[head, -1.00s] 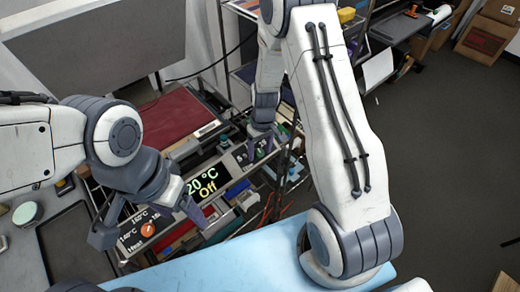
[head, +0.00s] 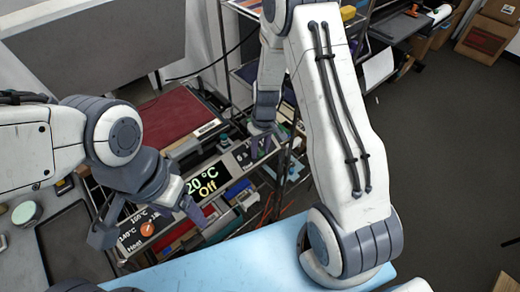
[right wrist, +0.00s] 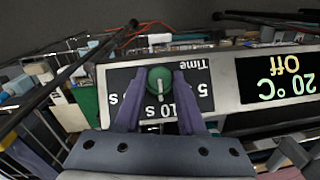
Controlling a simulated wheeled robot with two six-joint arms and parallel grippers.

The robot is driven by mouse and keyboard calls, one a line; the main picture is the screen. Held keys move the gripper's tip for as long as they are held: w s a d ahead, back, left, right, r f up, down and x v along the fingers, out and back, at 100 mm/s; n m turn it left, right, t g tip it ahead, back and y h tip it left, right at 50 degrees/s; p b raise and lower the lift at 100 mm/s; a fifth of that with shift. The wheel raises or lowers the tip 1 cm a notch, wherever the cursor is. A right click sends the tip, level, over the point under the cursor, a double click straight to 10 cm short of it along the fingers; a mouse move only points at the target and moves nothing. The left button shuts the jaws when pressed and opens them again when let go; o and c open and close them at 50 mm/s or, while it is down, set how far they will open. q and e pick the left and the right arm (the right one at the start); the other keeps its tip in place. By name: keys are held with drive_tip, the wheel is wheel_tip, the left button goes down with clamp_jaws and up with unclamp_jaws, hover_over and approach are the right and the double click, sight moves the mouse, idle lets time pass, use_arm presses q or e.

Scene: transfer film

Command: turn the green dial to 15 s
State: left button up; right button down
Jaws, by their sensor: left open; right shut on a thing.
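The green dial (right wrist: 160,78) sits on the dark Time plate (right wrist: 120,78) of the control panel, which appears upside down in the right wrist view. My right gripper (right wrist: 160,102) is shut on the dial, one finger on each side. The dial's white mark points down in that view, toward the "10 s" label. A finger partly covers the label on the left, where an "s" shows; a "5" shows on the right. In the head view my right gripper (head: 262,148) hides the dial. My left gripper (head: 146,224) is open, its fingers either side of the orange dial (head: 148,229).
The panel display (head: 206,183) reads 20 °C and Off. A press with a red pad (head: 172,128) stands behind the panel. A light blue surface (head: 220,262) lies in front. A dark tray (head: 72,245) is at the left. Shelving and cluttered bins surround the panel.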

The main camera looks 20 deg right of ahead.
drive_tip(key=m+y+b, duration=0.1)
drive_tip(key=m+b, duration=0.1)
drive_tip(key=b, duration=0.1)
drive_tip(key=m+y+b, duration=0.1)
drive_tip(key=b, duration=0.1)
drive_tip(key=shift+w+d+f+m+y, duration=0.15)
drive_tip(key=shift+d+f+m+y, duration=0.15)
drive_tip(key=shift+m, duration=0.1)
drive_tip(key=m+b, duration=0.1)
drive_tip(key=m+y+b, duration=0.1)
drive_tip(key=b, duration=0.1)
drive_tip(key=shift+d+r+m+y, duration=0.1)
drive_tip(key=shift+r+m+y, duration=0.05)
drive_tip(key=shift+m+y, duration=0.15)
drive_tip(key=shift+m+t+y+b, duration=0.4)
drive_tip(key=shift+m+y+b, duration=0.2)
drive_tip(key=shift+m+b, duration=0.15)
drive_tip(key=shift+r, duration=0.1)
drive_tip(key=c, duration=0.5)
unclamp_jaws()
drive_tip(key=v, duration=1)
drive_tip(key=shift+d+r+b, duration=0.2)
drive_tip(key=shift+b, duration=0.15)
